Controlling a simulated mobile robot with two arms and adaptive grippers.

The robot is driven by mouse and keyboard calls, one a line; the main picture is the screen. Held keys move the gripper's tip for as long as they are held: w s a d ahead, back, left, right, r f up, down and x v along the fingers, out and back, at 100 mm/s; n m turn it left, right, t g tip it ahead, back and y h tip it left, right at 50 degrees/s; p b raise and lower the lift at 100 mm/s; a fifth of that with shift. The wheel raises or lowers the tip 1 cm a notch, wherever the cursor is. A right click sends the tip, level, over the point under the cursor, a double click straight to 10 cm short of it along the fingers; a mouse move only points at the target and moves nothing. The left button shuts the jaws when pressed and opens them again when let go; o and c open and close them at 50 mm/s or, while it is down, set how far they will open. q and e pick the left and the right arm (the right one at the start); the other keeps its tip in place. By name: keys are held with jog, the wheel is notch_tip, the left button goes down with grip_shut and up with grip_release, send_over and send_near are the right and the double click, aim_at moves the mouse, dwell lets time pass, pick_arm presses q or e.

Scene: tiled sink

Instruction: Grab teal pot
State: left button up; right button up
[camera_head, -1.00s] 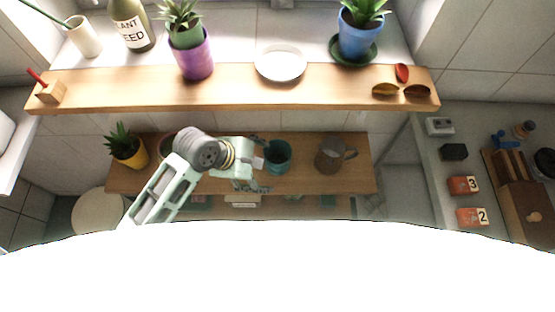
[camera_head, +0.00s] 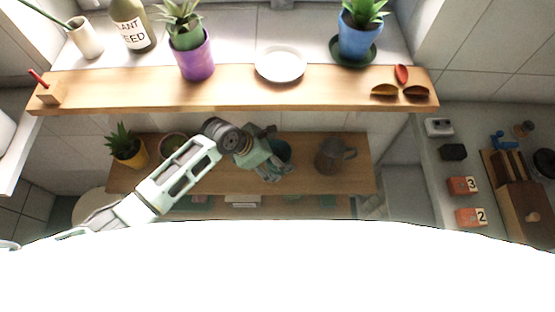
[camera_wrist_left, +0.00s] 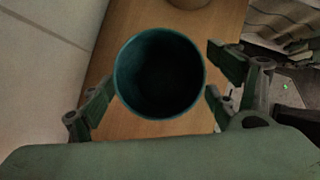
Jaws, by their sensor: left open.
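The teal pot (camera_wrist_left: 122,75) is seen from above in the left wrist view, its round mouth open and its inside dark and apparently empty. It stands on the lower wooden shelf. My left gripper (camera_wrist_left: 158,92) is open, with one finger on each side of the pot. The left finger looks close to the pot's wall; whether either touches cannot be told. In the head view the teal pot (camera_head: 283,150) is partly hidden behind my left gripper (camera_head: 275,158). My right gripper is not in view.
On the lower shelf (camera_head: 225,185), a brown mug (camera_head: 331,156) stands right of the pot, and a yellow-potted plant (camera_head: 130,148) and a round pot (camera_head: 173,144) stand left. The upper shelf (camera_head: 230,93) overhangs behind. A white surface fills the bottom of the head view.

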pick_arm(q)
jog(key=shift+x, duration=0.85)
jog(key=shift+s, duration=0.1)
jog(key=c, duration=1.3)
